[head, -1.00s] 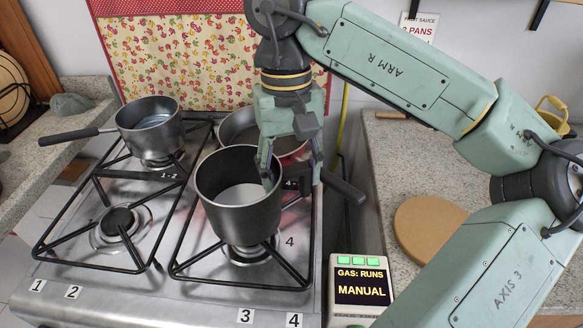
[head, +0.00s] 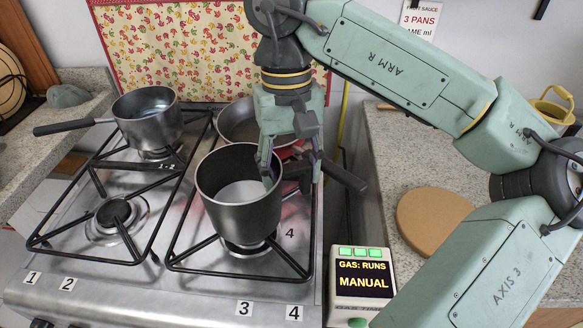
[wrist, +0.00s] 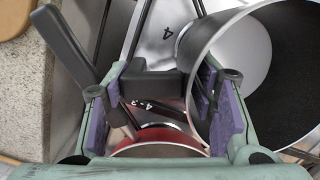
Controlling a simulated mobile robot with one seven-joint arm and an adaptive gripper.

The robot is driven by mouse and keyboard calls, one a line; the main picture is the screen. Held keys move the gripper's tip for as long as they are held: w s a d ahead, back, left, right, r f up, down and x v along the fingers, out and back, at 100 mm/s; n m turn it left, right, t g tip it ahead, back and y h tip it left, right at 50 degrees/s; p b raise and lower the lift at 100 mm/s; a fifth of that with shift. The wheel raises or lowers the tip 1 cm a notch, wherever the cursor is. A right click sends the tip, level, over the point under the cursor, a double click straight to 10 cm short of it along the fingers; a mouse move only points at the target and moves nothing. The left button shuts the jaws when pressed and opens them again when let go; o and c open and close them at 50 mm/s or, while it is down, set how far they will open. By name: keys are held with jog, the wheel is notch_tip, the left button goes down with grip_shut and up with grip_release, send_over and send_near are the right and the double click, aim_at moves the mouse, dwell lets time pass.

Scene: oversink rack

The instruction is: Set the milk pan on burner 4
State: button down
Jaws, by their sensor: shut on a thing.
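The milk pan (head: 240,210), a deep dark grey pan, is upright over the front right burner, beside the hob's 4 mark (head: 290,233). I cannot tell whether its base touches the pan supports. Its black handle (head: 345,178) points right. My gripper (head: 290,176) is shut on the handle close to the pan wall. In the wrist view, the pads of my gripper (wrist: 157,92) are either side of the handle (wrist: 75,45), with the pan (wrist: 270,60) at right. The burner under the pan is mostly hidden.
A grey saucepan (head: 148,122) stands on the back left burner, handle to the left. A wide reddish pan (head: 235,122) is at the back right, partly behind my gripper. The front left burner (head: 115,213) is bare. A gas display (head: 361,282) reads MANUAL.

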jog(key=shift+f, duration=0.3)
jog(key=c, duration=0.6)
grip_release()
